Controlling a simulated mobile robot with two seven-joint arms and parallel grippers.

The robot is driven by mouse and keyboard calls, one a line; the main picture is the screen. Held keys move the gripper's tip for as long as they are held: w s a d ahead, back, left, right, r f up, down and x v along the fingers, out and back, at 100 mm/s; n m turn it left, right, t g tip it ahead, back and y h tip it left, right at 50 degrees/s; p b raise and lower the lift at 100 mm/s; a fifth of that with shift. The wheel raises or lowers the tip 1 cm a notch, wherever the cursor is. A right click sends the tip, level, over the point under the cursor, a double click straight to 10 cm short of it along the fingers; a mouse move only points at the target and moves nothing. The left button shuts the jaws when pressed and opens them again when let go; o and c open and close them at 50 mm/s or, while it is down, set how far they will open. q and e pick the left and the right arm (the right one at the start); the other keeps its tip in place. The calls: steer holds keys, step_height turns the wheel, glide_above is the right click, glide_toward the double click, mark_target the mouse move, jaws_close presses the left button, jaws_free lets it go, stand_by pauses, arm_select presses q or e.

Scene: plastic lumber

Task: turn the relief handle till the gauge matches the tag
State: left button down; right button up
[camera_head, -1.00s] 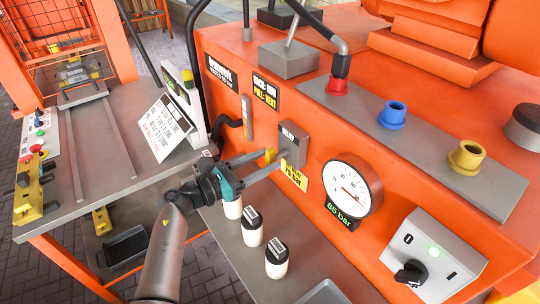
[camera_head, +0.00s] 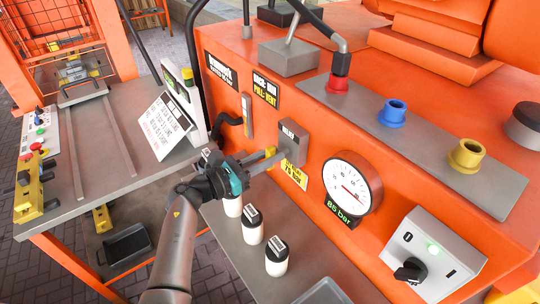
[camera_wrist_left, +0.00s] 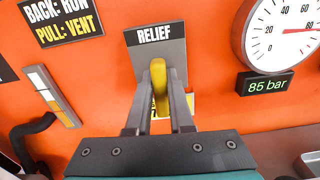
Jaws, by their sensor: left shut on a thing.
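The relief handle is a yellow lever (camera_wrist_left: 159,82) in front of the grey RELIEF plate (camera_wrist_left: 157,38) on the orange machine. My left gripper (camera_head: 272,159) is shut on it, with a finger on each side in the left wrist view. The round white gauge (camera_head: 348,186) is right of the handle, and its display (camera_wrist_left: 265,85) reads 85 bar. The yellow tag (camera_head: 293,174) hangs below the RELIEF plate and seems to read 75 bar, in small print. In the left wrist view the handle and fingers hide most of the tag. My right gripper is not in view.
A grey switch box (camera_head: 431,256) with a black knob is right of the gauge. Several white bottles (camera_head: 252,226) stand on the ledge below my left gripper. A bench with a white sign (camera_head: 165,126) is at left. Space before the gauge is clear.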

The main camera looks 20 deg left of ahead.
arm_select(q)
steer(key=shift+n, duration=0.4)
steer(key=n+p, duration=0.1)
steer(key=n, duration=0.2)
steer(key=shift+a, duration=0.15)
steer(key=n+p, duration=0.1)
steer(key=n, duration=0.3)
steer(key=shift+w+a+f+n, duration=0.1)
steer(key=shift+n, duration=0.2)
steer(key=n+p, duration=0.1)
steer(key=n, duration=0.2)
steer(key=shift+n, duration=0.3)
steer(key=shift+w+f+n+p, duration=0.15)
steer(key=shift+n+p, duration=0.55)
steer(key=shift+n, duration=1.3)
steer(key=c, duration=0.8)
jaws_free()
